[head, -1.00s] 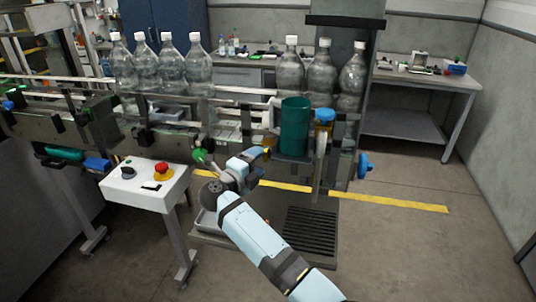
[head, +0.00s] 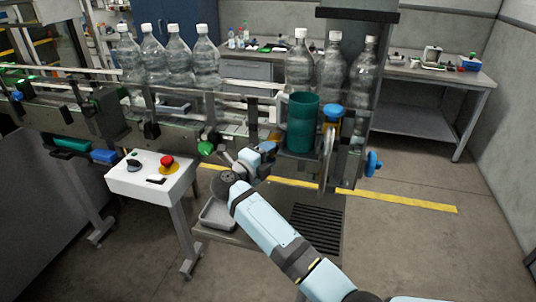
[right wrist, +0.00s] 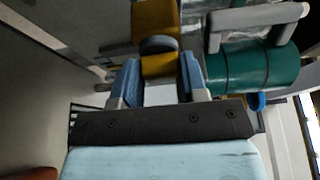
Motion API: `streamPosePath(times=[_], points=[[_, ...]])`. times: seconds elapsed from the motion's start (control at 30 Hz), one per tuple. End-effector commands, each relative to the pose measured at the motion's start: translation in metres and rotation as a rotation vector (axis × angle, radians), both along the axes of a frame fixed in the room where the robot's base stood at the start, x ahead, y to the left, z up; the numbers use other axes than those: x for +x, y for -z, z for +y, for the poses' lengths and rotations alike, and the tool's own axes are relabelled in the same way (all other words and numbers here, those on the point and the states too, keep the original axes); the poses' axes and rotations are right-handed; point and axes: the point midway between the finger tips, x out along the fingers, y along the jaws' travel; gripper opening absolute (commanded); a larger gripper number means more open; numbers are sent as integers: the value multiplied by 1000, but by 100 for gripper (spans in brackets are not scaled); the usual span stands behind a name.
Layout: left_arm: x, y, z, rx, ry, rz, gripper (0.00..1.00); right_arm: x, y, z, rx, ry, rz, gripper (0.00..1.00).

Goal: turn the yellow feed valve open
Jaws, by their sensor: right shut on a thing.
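The yellow feed valve (right wrist: 154,20) shows at the top middle of the right wrist view, with a grey round part below its upper yellow piece. In the head view only a small bit of yellow (head: 276,135) shows beside the teal cylinder. My right gripper (right wrist: 159,82) has its two blue fingers on either side of the lower yellow part and is shut on it. In the head view my right gripper (head: 268,149) is at the front of the machine, left of and below the teal cylinder, and it hides most of the valve. My left gripper is not in view.
The teal cylinder (head: 302,125) stands close to the right of my gripper. A white control box (head: 150,178) with a red button is to the left. Clear bottles (head: 207,62) stand on the conveyor behind. Open floor (head: 410,245) lies at the right.

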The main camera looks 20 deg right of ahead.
Motion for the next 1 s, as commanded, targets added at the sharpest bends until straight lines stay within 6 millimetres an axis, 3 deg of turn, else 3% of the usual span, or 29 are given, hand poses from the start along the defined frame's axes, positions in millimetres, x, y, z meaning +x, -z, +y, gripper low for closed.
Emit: streamPosePath(times=[0.27,1.0], points=[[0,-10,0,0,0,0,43,0,-1,0,-67,1,48,16],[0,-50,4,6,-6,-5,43,-1,3,-2,-463,1,316,16]])
